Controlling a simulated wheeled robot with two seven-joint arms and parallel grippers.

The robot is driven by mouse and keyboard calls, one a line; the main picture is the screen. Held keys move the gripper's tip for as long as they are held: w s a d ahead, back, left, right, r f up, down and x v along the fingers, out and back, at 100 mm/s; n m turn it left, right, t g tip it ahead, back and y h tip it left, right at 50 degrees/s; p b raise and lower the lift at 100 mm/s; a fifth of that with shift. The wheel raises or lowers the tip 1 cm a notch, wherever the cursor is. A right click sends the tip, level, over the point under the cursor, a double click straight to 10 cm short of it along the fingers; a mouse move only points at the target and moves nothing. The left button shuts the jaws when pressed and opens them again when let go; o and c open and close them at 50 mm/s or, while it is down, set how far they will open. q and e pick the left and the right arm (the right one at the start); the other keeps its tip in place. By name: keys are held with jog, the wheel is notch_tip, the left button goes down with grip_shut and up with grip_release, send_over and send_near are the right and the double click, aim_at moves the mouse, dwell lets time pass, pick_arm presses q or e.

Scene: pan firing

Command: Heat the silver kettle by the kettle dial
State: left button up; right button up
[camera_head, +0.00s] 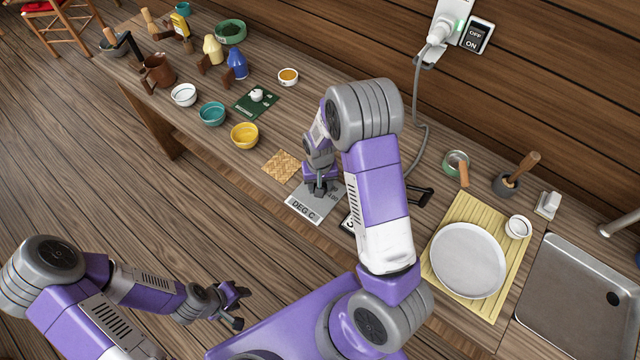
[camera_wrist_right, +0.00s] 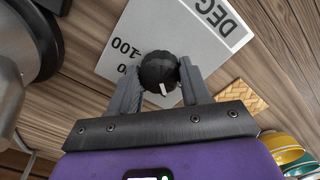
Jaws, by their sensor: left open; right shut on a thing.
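The kettle dial is a black knob (camera_wrist_right: 158,70) on a pale plate (camera_head: 307,207) marked "DEG C" and "100". My right gripper (camera_head: 320,188) is shut on the knob; in the right wrist view its two fingers (camera_wrist_right: 160,85) press on either side of it. A white pointer mark shows on the knob. The silver kettle is mostly hidden behind my right arm in the head view; a black handle (camera_head: 420,195) sticks out there, probably the kettle's. A grey rounded body (camera_wrist_right: 12,85) at the wrist view's left edge may be the kettle. My left gripper (camera_head: 232,305) is open and empty, off the counter.
A woven mat (camera_head: 281,166) lies beside the dial plate. Bowls, including a yellow one (camera_head: 245,136), stand further left. A white plate (camera_head: 468,260) on a slatted mat (camera_head: 444,284) and a sink (camera_head: 575,300) are at right.

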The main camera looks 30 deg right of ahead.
jog(key=m, duration=0.4)
jog(key=shift+m+p, duration=0.3)
jog(key=shift+p, duration=0.1)
jog(key=m+p, duration=0.1)
jog(key=m, duration=0.4)
jog(key=shift+m+p, duration=0.3)
jog(key=shift+p, duration=0.05)
jog(key=o, duration=1.1)
jog(key=shift+c, duration=0.2)
notch_tip(320, 180, up, 8)
jog(key=shift+f+p, duration=0.2)
jog(key=shift+p, duration=0.45)
